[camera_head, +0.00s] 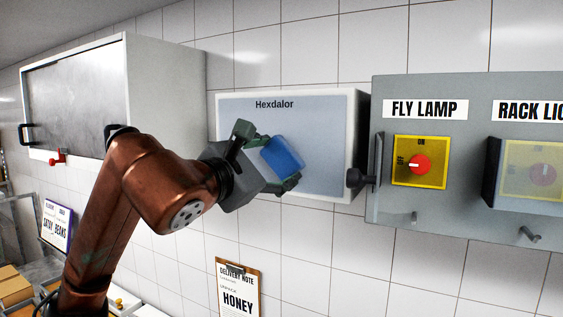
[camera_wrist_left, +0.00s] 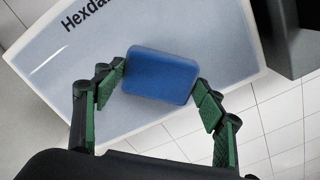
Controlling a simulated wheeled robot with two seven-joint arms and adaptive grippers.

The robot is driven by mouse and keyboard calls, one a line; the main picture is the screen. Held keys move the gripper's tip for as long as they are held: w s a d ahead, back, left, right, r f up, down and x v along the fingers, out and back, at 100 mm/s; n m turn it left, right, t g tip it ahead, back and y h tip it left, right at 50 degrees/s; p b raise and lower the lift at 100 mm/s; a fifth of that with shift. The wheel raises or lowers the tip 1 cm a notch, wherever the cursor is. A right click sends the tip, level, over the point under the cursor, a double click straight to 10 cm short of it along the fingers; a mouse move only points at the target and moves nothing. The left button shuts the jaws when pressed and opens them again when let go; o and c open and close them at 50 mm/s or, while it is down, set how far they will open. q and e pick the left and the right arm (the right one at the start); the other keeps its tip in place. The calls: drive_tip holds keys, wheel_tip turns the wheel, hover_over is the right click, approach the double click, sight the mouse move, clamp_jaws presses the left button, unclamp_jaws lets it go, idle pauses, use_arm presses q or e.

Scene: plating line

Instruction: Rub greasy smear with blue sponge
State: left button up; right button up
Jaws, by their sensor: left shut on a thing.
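The blue sponge (camera_head: 281,156) is held between the fingers of my left gripper (camera_head: 268,159), in front of the Hexdalor panel (camera_head: 325,122). The left wrist view shows the sponge (camera_wrist_left: 161,75) gripped at both ends by the green finger pads of the left gripper (camera_wrist_left: 160,82). The panel (camera_wrist_left: 60,95) lies behind it, tilted in that view. I cannot tell whether the sponge touches the panel. No greasy smear shows clearly; the arm and sponge hide part of the panel. My right gripper is not in view.
A grey switch box (camera_head: 460,225) with a red FLY LAMP knob (camera_head: 419,164) stands out to the right of the panel. A wall cabinet (camera_head: 165,95) is at left. A clipboard (camera_head: 238,290) hangs below. The tiled wall (camera_head: 330,245) under the panel is mostly clear.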

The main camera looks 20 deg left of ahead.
use_arm(q)
drive_tip(key=a, duration=0.6)
drive_tip(key=shift+w+a, duration=0.3)
drive_tip(key=shift+a, duration=0.05)
drive_tip(key=shift+s, duration=0.2)
drive_tip(key=shift+s+a+b, duration=0.15)
drive_tip(key=shift+s+b, duration=0.2)
drive_tip(key=shift+s, duration=2.35)
drive_tip(key=shift+s, duration=0.2)
drive_tip(key=s, duration=0.2)
drive_tip(key=shift+s+a, duration=0.15)
drive_tip(key=shift+s, duration=0.2)
